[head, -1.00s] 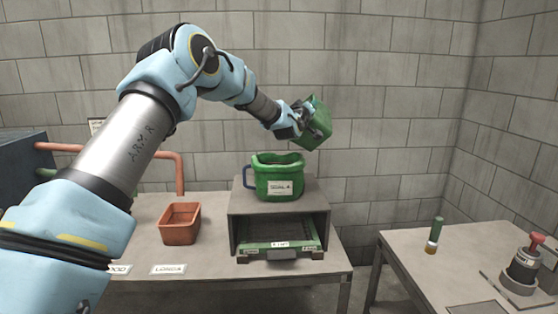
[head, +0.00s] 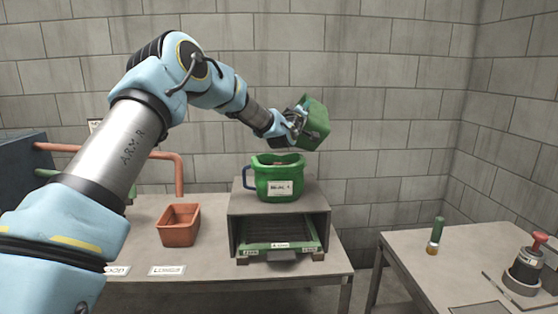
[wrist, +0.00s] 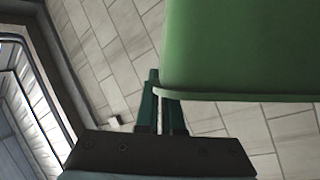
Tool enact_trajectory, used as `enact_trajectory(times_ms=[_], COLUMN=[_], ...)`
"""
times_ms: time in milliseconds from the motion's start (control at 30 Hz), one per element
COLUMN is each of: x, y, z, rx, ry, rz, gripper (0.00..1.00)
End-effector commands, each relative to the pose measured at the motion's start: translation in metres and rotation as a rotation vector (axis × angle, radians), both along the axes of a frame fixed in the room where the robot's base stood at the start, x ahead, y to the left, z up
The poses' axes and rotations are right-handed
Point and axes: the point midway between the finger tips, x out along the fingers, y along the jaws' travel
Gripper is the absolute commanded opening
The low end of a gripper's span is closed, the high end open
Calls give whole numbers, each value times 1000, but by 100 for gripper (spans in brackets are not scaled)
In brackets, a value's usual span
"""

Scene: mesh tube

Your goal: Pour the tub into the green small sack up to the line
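The green tub (head: 315,122) is in the air, tilted, above and slightly right of the green small sack. My gripper (head: 292,122) is shut on the tub's near left side. In the wrist view the tub (wrist: 240,50) fills the upper right, with my gripper's fingers (wrist: 160,105) at its edge. The green small sack (head: 264,184) stands upright and open on top of the grey stand, with a white label on its front and a blue handle at its left. Some brownish content seems to show inside its mouth. The fill line and the tub's inside cannot be made out.
The grey stand (head: 235,225) holds a green tray (head: 280,248) in its opening. An orange-brown bin (head: 179,226) sits to its left on the table, below a copper pipe (head: 179,175). A side table (head: 455,265) at right holds a green-capped tube (head: 436,235) and a red-knobbed device (head: 526,268).

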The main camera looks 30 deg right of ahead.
Motion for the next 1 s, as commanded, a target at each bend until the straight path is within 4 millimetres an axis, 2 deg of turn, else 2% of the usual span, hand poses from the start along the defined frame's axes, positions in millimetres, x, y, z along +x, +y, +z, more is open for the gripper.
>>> enact_trajectory(times_ms=[433,633,700,833,933,1000], x=[4,3,-3,-13,-17,-15], y=[12,9,-4,-36,-52,-54], z=[7,7,4,17,10,3], rx=[-87,-79,-4,234,378,412], ry=[26,23,-3,-81,-123,-130], rz=[-2,-3,-5,-4,-2,2], gripper=[0,0,0,0,0,0])
